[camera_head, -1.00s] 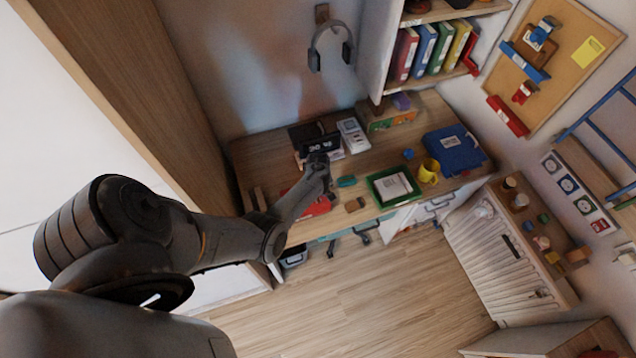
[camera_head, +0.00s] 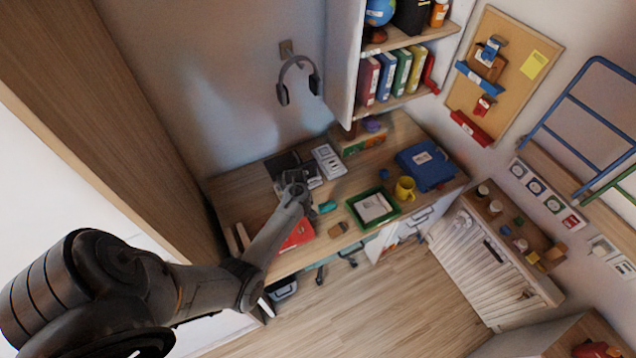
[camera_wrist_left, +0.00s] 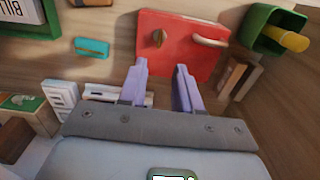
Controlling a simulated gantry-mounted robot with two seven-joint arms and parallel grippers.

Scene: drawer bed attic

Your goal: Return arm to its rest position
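My left arm comes in from the lower left of the head view. Its gripper (camera_head: 298,190) is over the left part of the wooden desk (camera_head: 235,190), in front of a dark stand and partly covering it. In the left wrist view the two purple fingers (camera_wrist_left: 161,75) are apart with nothing between them. A red flat box (camera_wrist_left: 185,35) with a handle lies beyond the fingertips. It also shows on the desk in the head view (camera_head: 298,236), partly behind my forearm. My right gripper is not in view.
A green tray (camera_head: 352,203), a yellow mug (camera_head: 405,188) and a blue case (camera_head: 428,170) stand on the desk's right. A teal block (camera_head: 328,207) lies near my gripper. A shelf (camera_head: 392,103) with folders hangs above.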

